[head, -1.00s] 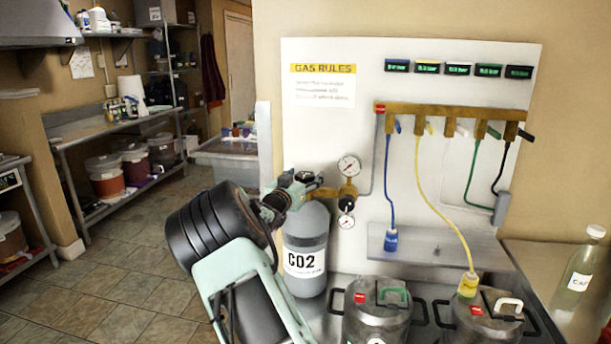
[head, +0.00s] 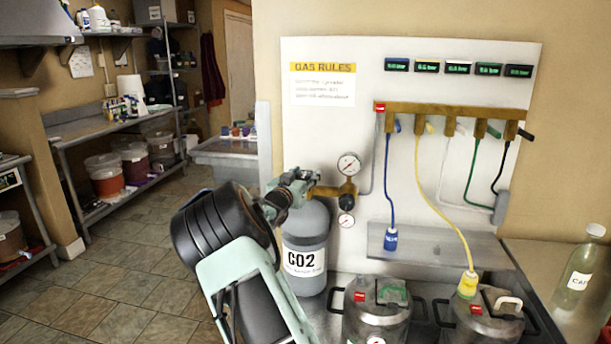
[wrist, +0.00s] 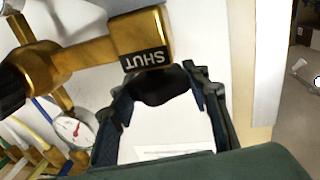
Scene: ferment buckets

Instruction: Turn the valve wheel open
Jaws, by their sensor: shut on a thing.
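The grey CO2 cylinder (head: 304,262) stands upright left of the gauge board, with a brass valve body on top. In the wrist view the brass valve (wrist: 140,42) carries a black label reading SHUT, upside down in the picture. The black valve wheel (wrist: 163,85) sits under it, between my fingers. My gripper (wrist: 160,98) is shut on the wheel, with one finger on each side. In the head view my gripper (head: 298,184) is at the cylinder's top and hides the wheel.
The brass regulator with its upper gauge (head: 348,164) and lower gauge (head: 346,220) is close right of my gripper. Metal kegs (head: 376,312) stand in front at lower right. A blue hose (head: 388,185) and other hoses hang from the manifold (head: 450,110). Floor is open at left.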

